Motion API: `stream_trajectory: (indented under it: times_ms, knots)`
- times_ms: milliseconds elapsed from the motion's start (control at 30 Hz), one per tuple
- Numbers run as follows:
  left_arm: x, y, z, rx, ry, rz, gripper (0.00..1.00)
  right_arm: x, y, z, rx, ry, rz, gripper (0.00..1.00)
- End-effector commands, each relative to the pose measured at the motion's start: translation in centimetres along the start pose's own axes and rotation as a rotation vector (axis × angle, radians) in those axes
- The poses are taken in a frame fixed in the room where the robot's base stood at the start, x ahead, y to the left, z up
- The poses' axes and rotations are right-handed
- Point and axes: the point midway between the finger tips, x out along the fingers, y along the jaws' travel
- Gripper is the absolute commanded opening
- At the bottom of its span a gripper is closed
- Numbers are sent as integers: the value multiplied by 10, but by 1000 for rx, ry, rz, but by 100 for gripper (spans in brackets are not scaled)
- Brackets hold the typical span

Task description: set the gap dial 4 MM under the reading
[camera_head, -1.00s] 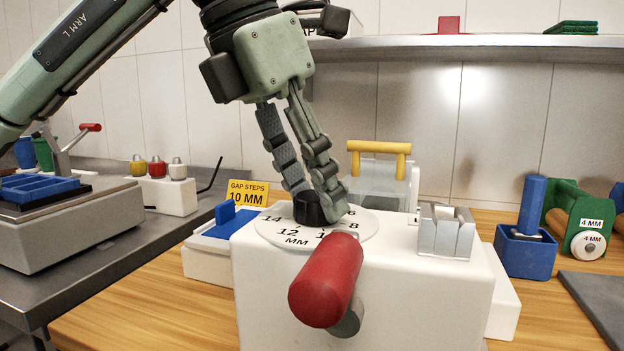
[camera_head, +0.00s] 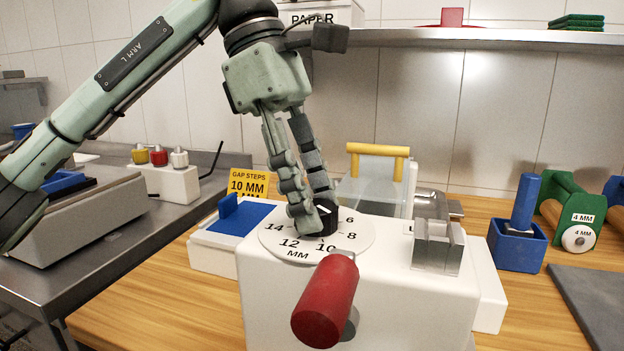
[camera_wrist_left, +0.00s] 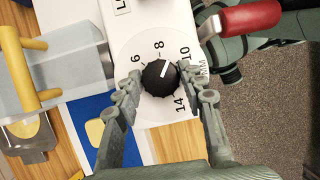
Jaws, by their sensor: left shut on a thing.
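The gap dial is a white disc (camera_head: 268,242) on top of a white machine, with a black knob (camera_head: 323,224) at its centre. Its marks include 6, 8, 10, 12 and 14, with MM at the front. My left gripper (camera_head: 318,208) comes down from above and is shut on the knob. In the left wrist view its fingers stand on either side of the knob (camera_wrist_left: 159,78). There the knob's white line slants toward the arc between 8 and 10; I cannot read it exactly. A finger hides 12 there. My right gripper is not in view.
A red handle (camera_head: 325,301) juts from the machine's front. A yellow sign (camera_head: 248,183) reads GAP STEPS 10 MM, its lower line partly hidden. A green roller stand (camera_head: 568,203) labelled 4 MM and a blue holder (camera_head: 517,248) stand at right. Open wood lies front left.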

Motion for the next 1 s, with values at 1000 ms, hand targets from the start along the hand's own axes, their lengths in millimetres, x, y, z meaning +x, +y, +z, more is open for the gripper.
stream_trajectory:
  times_ms: [1000]
  knots:
    - [0,2,0,388,25,-160,11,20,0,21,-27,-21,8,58]
